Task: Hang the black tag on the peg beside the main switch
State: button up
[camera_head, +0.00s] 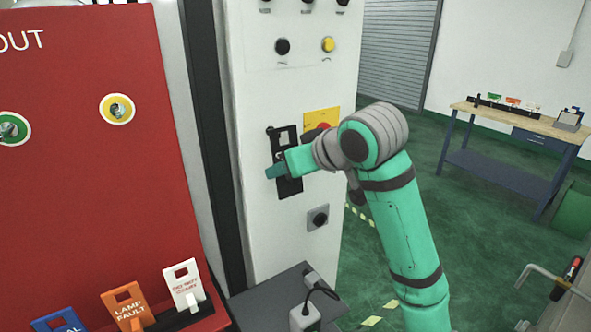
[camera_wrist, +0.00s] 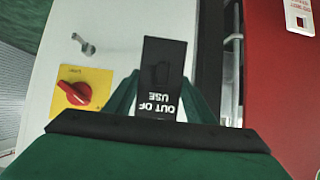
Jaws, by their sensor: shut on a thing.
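The black tag (camera_head: 289,187) is upright in front of the white cabinet face, with an opening near its top. In the wrist view the tag (camera_wrist: 163,60) shows white "OUT OF USE" lettering, upside down. My gripper (camera_head: 278,171) is shut on the tag, with green fingers on both sides of it in the wrist view (camera_wrist: 157,95). The main switch, a red knob on a yellow plate (camera_head: 322,118), is right of the tag; it also shows in the wrist view (camera_wrist: 75,93). A small dark peg-like part (camera_head: 270,129) shows at the tag's upper left. Whether it touches the tag, I cannot tell.
A red board (camera_head: 80,190) stands at left, with white (camera_head: 184,285), orange (camera_head: 127,308) and blue tags low on it. A grey latch (camera_head: 317,218) is below the switch. A dark ledge (camera_head: 265,300) juts out below. A workbench (camera_head: 520,125) stands far right across open green floor.

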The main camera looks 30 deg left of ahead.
jog(key=a, duration=0.1)
jog(key=w+a, duration=0.1)
jog(key=a+f, duration=0.1)
jog(key=a, duration=0.1)
jog(key=shift+w+f, duration=0.1)
jog(key=shift+w, duration=0.2)
dwell(0.6)
jog(key=shift+w+d, duration=0.1)
jog(key=shift+d, duration=0.05)
jog(key=o, duration=1.1)
jog(key=v, duration=1)
jog(key=shift+d, duration=0.3)
